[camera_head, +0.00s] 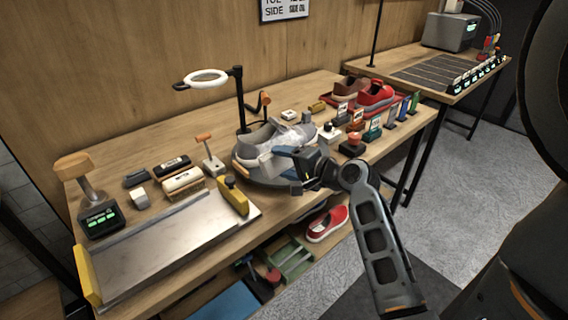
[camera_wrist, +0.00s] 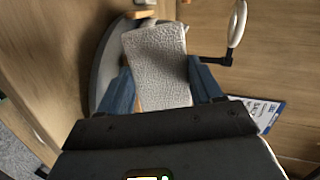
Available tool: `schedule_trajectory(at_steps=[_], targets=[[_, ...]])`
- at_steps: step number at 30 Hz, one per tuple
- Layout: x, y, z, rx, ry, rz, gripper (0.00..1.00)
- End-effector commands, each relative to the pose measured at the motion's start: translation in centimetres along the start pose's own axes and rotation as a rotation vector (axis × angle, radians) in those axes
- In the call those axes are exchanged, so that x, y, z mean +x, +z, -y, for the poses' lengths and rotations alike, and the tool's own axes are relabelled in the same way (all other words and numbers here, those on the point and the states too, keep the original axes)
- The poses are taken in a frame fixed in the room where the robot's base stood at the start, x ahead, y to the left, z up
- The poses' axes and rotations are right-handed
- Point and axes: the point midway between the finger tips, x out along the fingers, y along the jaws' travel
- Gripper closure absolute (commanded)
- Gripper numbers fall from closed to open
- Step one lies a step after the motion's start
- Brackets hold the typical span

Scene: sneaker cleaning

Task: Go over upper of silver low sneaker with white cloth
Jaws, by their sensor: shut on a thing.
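The silver low sneaker (camera_head: 258,138) sits on a round stand (camera_head: 245,168) at the front middle of the workbench in the head view. My gripper (camera_head: 300,172) is at the sneaker's near right side. In the wrist view, my gripper (camera_wrist: 160,88) is shut on the white cloth (camera_wrist: 158,60), a textured piece between its two blue fingers. The cloth spreads out ahead of the fingertips and hides much of what lies beneath it. Whether the cloth presses on the upper is hard to tell.
A ring lamp (camera_head: 205,78) stands behind the sneaker. Brushes (camera_head: 184,181) and a metal tray (camera_head: 165,245) lie to the left. A red button (camera_head: 353,143), several small bottles and a red tray with shoes (camera_head: 375,93) stand to the right. A red shoe (camera_head: 327,223) is on the shelf below.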

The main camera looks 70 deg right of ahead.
Motion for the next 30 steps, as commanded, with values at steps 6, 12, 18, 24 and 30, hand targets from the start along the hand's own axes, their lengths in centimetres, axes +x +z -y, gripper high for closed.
schedule_trajectory(at_steps=[6,12,18,24,30], targets=[[1.8,-0.5,-0.1,0.0,-0.001,-0.001,0.81],[3.8,-1.1,0.0,-0.001,0.0,-0.001,0.81],[5.0,-1.5,0.1,0.0,0.0,-0.002,0.81],[5.5,-1.6,0.1,0.001,0.001,-0.002,0.81],[5.5,-1.6,0.1,0.0,0.001,-0.002,0.81]])
